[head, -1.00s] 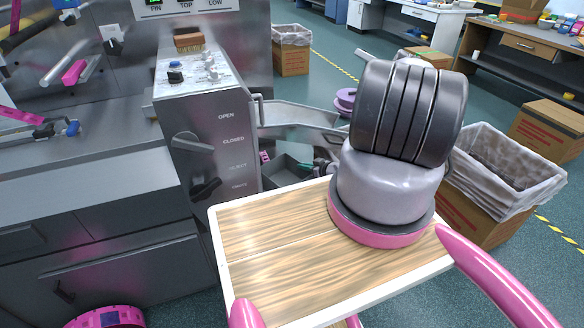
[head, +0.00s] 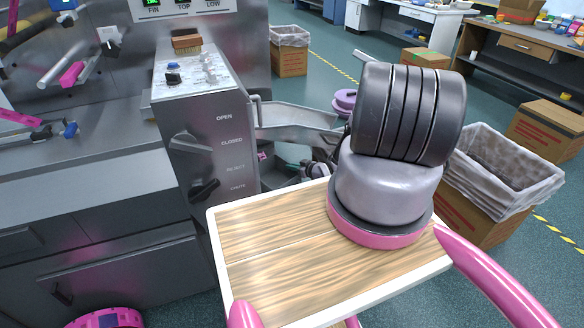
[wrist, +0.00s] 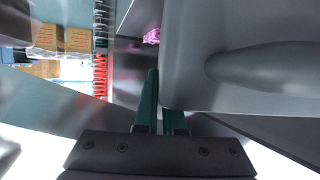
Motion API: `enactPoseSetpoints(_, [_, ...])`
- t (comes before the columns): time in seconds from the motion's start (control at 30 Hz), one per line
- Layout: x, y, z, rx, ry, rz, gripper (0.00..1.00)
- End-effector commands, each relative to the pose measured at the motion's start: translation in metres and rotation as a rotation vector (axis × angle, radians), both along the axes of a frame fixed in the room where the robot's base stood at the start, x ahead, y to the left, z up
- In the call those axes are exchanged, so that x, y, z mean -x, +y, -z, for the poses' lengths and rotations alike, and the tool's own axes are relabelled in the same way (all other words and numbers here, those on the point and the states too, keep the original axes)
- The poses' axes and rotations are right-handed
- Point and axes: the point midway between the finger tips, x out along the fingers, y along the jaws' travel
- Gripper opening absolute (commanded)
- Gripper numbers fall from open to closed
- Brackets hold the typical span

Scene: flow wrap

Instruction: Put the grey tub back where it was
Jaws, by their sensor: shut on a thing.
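The grey tub (wrist: 240,60) fills the upper right of the wrist view, its wall very close to the camera. My gripper (wrist: 160,100) has dark green fingers shut on the tub's rim; one finger shows in full, the other is partly covered by the tub. In the head view a piece of the tub (head: 277,173) shows low beside the machine cabinet, below the metal chute. My gripper (head: 308,165) is at its right side there, partly hidden by my arm and the wooden tray top. What lies under the tub is hidden.
A steel cabinet (head: 205,140) with knobs stands left of the tub. A metal chute (head: 295,118) slopes above it. My wooden tray top (head: 275,235) covers the near floor. A lined waste box (head: 500,185) stands at right.

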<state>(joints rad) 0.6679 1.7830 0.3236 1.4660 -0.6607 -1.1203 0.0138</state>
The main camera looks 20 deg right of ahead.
Motion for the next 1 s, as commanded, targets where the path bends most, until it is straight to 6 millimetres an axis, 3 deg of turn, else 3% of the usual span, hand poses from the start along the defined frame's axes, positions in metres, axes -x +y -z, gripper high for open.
enactPoseSetpoints(0.2, [0.000,0.000,0.006,0.000,-0.001,0.001,0.00])
enactPoseSetpoints(0.3, [0.000,0.000,0.007,0.000,0.000,0.000,0.36])
enactPoseSetpoints(0.73, [0.000,0.000,-0.002,0.000,0.000,-0.001,0.36])
enactPoseSetpoints(1.0, [0.046,-0.020,-0.022,-0.002,0.002,0.003,0.36])
